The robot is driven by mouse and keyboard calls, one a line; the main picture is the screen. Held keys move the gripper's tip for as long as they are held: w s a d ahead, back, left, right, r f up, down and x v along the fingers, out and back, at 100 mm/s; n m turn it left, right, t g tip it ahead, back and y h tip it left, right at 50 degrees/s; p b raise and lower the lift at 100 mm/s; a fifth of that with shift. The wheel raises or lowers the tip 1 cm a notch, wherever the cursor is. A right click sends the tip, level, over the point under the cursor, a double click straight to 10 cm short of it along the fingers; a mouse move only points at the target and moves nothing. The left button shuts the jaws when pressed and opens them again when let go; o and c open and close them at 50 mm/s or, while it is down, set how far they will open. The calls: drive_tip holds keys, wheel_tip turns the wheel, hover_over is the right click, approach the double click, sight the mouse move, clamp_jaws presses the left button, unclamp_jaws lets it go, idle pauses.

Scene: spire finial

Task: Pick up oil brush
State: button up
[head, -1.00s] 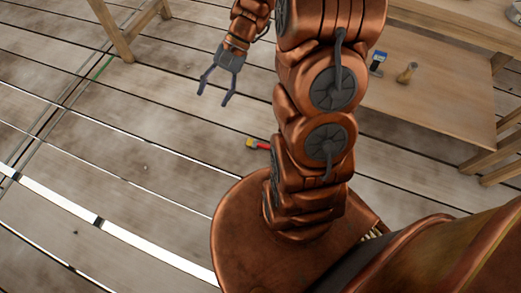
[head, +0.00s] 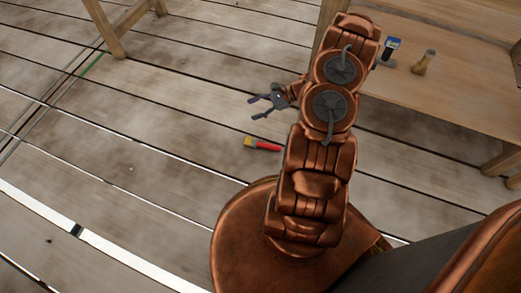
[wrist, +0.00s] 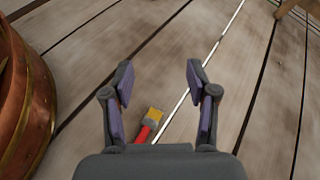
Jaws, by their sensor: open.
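The oil brush (head: 264,146) lies on the plank floor in front of my base, with a red handle and a yellow tip pointing left in the head view. My gripper (head: 256,109) is open and empty, and shows a little beyond the brush in that view. In the wrist view the brush (wrist: 149,124) shows low between the two fingers of my gripper (wrist: 161,90), apart from them. The lower end of its handle is hidden behind the gripper body there.
Wooden legs (head: 105,30) stand at the upper left. The floor to the left is clear, with bright gaps between planks.

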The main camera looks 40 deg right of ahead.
sight(266, 144)
drive_tip(key=s+d+f+m+t+h+b, duration=0.1)
drive_tip(key=s+d+f+m+b, duration=0.1)
drive_tip(key=f, duration=0.6)
drive_tip(key=s+d+f+m+t+h+b, duration=0.1)
drive_tip(key=s+d+f+m+t+b, duration=0.1)
drive_tip(key=f, duration=0.7)
drive_tip(key=s+d+f+m+t+h+b, duration=0.1)
drive_tip(key=s+d+f+m+b, duration=0.2)
drive_tip(key=f, duration=0.5)
drive_tip(key=shift+d+f+b, duration=0.35)
drive_tip(key=shift+d+b, duration=0.15)
drive_tip(key=shift+d, duration=0.15)
drive_tip(key=shift+b+x, duration=0.95)
drive_tip(key=shift+x, duration=0.75)
drive_tip(key=shift+a+b+x, duration=0.2)
drive_tip(key=shift+b+x, duration=1.1)
drive_tip(key=shift+x, duration=0.8)
drive_tip(key=shift+s+r, duration=0.1)
drive_tip(key=shift+r, duration=0.05)
clamp_jaws()
